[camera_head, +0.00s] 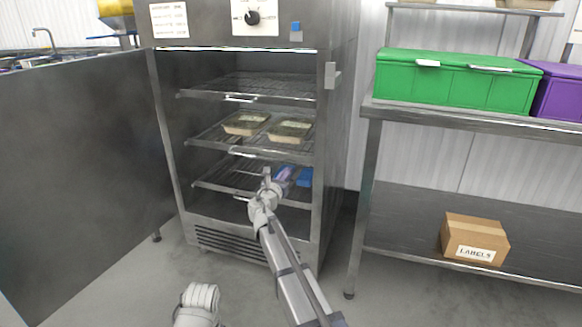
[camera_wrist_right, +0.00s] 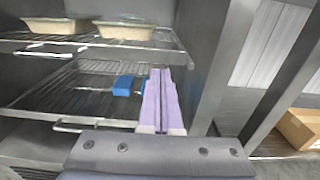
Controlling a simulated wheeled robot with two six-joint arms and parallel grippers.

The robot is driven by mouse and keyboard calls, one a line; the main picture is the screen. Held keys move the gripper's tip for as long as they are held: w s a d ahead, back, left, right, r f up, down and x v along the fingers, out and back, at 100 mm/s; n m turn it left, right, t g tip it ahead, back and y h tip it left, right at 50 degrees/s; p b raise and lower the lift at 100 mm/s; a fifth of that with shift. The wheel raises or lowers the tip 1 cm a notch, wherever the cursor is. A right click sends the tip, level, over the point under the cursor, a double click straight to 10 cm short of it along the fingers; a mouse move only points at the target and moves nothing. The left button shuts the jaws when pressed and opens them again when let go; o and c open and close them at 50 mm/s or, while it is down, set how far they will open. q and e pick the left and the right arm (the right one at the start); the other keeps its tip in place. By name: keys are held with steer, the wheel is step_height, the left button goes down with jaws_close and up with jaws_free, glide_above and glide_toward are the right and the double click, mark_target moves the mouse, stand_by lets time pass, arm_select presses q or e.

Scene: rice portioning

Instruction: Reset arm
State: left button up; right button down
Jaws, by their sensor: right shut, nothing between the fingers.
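My right gripper (camera_head: 284,176) reaches up to the open front of the steel cabinet, at the right side of its lower rack. Its two purple fingers (camera_wrist_right: 158,98) are closed together with nothing between them in the right wrist view. A blue block-like item (camera_head: 304,177) lies on the lower rack beside the gripper; it also shows just left of the fingers in the right wrist view (camera_wrist_right: 124,85). My left arm shows only as a stub at the bottom of the head view; its gripper is out of view.
The cabinet (camera_head: 335,120) has several wire racks. Two food trays (camera_head: 246,123) (camera_head: 290,131) sit on the middle rack. Its open door (camera_head: 80,170) stands at the left. A steel shelf unit (camera_head: 370,190) on the right holds a green bin (camera_head: 450,82), a purple bin (camera_head: 560,95) and a labelled carton (camera_head: 474,238).

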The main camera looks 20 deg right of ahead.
steer(key=s+a+f+m+g+y+p, duration=0.25)
steer(key=s+a+f+m+g, duration=0.4)
steer(key=s, duration=0.85)
steer(key=s+a+f+m+g+y+p, duration=0.3)
steer(key=s+a+m, duration=0.55)
steer(key=s, duration=0.65)
steer(key=s+a+f+m+g+y+p, duration=0.2)
steer(key=s+a+f+m+g+y, duration=0.25)
steer(key=s+m, duration=0.8)
step_height(320, 180, up, 37)
steer(key=s+n+p, duration=0.1)
steer(key=n+p, duration=0.1)
steer(key=p, duration=3.5)
steer(key=shift+s+a+g+h+p, duration=0.15)
steer(key=shift+a+g+h+p, duration=0.15)
steer(key=shift+a+g, duration=0.1)
steer(key=shift+n, duration=0.25)
